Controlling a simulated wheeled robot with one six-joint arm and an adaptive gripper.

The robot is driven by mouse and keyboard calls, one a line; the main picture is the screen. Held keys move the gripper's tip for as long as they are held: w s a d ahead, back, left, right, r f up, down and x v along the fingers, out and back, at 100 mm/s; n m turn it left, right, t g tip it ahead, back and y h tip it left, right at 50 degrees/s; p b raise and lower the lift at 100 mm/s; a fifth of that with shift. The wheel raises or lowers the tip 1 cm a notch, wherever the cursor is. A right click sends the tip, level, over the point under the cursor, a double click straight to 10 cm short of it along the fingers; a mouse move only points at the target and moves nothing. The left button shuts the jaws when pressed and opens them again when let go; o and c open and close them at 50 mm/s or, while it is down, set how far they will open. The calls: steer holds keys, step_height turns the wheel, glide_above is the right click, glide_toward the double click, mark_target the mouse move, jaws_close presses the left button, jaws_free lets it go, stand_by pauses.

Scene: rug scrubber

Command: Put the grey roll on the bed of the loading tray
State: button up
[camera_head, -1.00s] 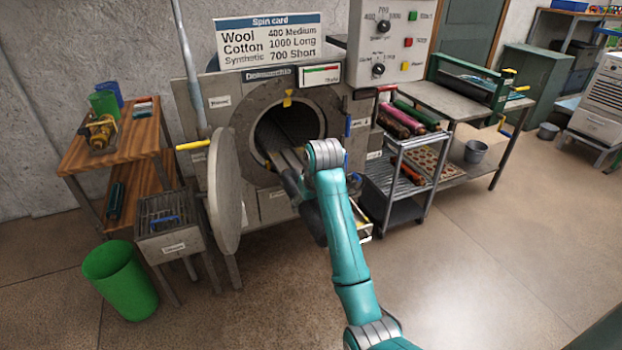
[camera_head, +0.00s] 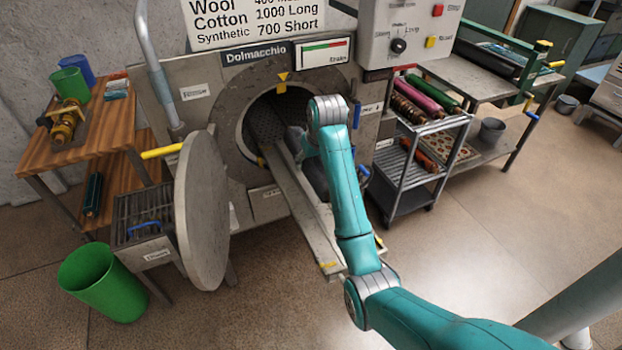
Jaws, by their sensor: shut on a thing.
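The loading tray (camera_head: 296,206) is a long pale metal trough that slopes from the round drum mouth out to the front right. A dark grey rounded shape (camera_head: 315,180), which looks like the grey roll, lies along or just above the tray's bed, partly behind my arm. My gripper (camera_head: 299,145) is at the upper part of the tray, near the drum mouth, and is mostly hidden by my teal wrist. It is shut on what seems to be the grey roll. I cannot tell whether the roll touches the bed.
The round drum door (camera_head: 203,210) stands open left of the tray. A grated box (camera_head: 145,215) and a green bin (camera_head: 103,283) are farther left. A shelf cart (camera_head: 420,165) with coloured rolls stands close on the right. The floor at the front right is clear.

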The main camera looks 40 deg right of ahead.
steer(key=shift+f, duration=3.75)
steer(key=shift+f, duration=0.2)
steer(key=o, duration=1.8)
steer(key=shift+f, duration=0.1)
